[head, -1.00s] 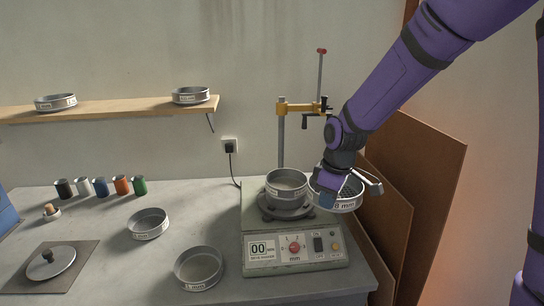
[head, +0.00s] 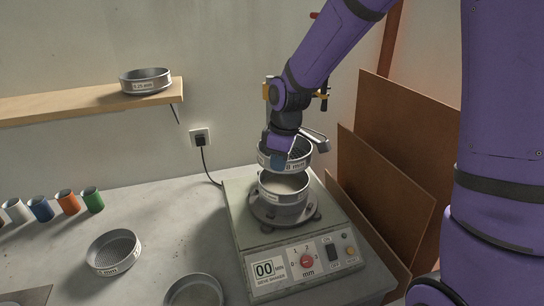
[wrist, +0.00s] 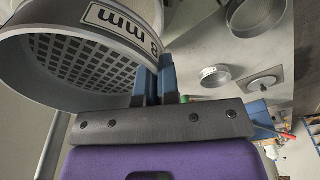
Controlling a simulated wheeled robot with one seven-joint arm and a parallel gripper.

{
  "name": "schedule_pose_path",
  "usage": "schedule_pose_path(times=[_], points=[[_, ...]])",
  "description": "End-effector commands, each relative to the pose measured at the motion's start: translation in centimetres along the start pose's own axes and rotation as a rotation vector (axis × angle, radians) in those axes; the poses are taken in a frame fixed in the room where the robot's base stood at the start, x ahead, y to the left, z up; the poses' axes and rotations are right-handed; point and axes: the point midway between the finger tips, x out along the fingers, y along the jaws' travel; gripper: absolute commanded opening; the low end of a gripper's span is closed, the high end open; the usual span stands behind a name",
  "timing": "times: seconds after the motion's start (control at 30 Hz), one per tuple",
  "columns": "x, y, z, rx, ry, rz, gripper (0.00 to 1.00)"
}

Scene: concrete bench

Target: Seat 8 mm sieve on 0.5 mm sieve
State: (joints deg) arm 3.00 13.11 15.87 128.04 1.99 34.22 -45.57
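The 8 mm sieve (head: 295,161) is a grey ring with a coarse mesh and a white label. My gripper (head: 281,158) is shut on its wall. In the wrist view the blue fingers (wrist: 155,82) pinch the rim of the 8 mm sieve (wrist: 75,60), whose square-holed mesh shows. The sieve hangs just above another grey sieve (head: 284,189) on the shaker; that one's label is too small to read. The two overlap in the head view, and I cannot tell whether they touch. The sieve shaker (head: 300,265) has a panel reading 00.
Two loose sieves (head: 113,252) (head: 194,292) lie on the bench left of the shaker. A 0.25 mm sieve (head: 146,82) stands on the shelf (head: 60,104). Several coloured cans (head: 67,202) stand at the left. Brown boards (head: 385,190) lean at the right. A clamp post stands behind the shaker.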

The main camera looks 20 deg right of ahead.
Motion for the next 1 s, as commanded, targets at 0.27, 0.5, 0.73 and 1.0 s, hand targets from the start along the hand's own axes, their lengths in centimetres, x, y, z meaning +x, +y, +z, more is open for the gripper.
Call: schedule_pose_path(times=[0.27,0.5,0.73,1.0], points=[[1.3,0.0,0.2,0.000,-0.001,-0.002,0.00],[2.5,0.0,0.3,0.001,-0.001,-0.001,0.00],[3.6,0.0,0.4,0.001,-0.001,-0.001,0.00],[4.8,0.0,0.6,0.000,-0.001,-0.001,0.00]])
